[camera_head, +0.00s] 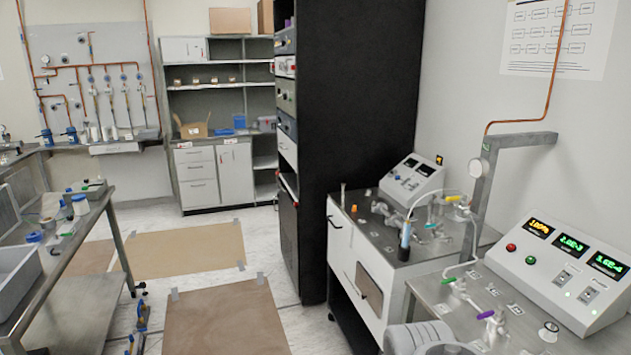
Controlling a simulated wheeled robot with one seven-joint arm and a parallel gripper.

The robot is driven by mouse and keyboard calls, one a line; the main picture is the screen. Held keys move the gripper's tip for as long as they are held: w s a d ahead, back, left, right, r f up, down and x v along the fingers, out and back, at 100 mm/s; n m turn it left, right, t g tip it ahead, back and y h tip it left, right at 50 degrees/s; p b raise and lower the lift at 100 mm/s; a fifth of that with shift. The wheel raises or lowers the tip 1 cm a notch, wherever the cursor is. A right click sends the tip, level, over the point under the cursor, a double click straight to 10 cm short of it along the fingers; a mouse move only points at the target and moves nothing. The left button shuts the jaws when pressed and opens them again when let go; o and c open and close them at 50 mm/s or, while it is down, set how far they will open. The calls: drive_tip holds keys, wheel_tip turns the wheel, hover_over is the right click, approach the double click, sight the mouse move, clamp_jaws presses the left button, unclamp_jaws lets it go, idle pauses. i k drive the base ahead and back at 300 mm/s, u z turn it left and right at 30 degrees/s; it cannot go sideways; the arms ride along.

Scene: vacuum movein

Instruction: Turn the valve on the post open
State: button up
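A grey metal post (482,195) with an arm at its top stands at the right, behind the front bench. A valve (460,206) with a small yellow handle (454,198) is at the post's left side, about halfway up. The handle lies roughly level in the picture. A clear hose runs left from the valve to a glass piece with blue in it (405,236), and another line drops toward the bench. I cannot tell the valve's inner state. My gripper does not show; a grey rounded arm part is at the bottom edge.
A round gauge (475,168) sits on the post. The front bench (437,293) carries green- and purple-handled stopcocks and a lit control panel (560,266). A white cabinet (354,262) and black rack (362,120) stand behind. Open floor with brown mats (225,318) lies left.

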sight(464, 197)
drive_tip(key=u, duration=0.5)
drive_tip(key=i, duration=1.6)
drive_tip(key=z, duration=0.05)
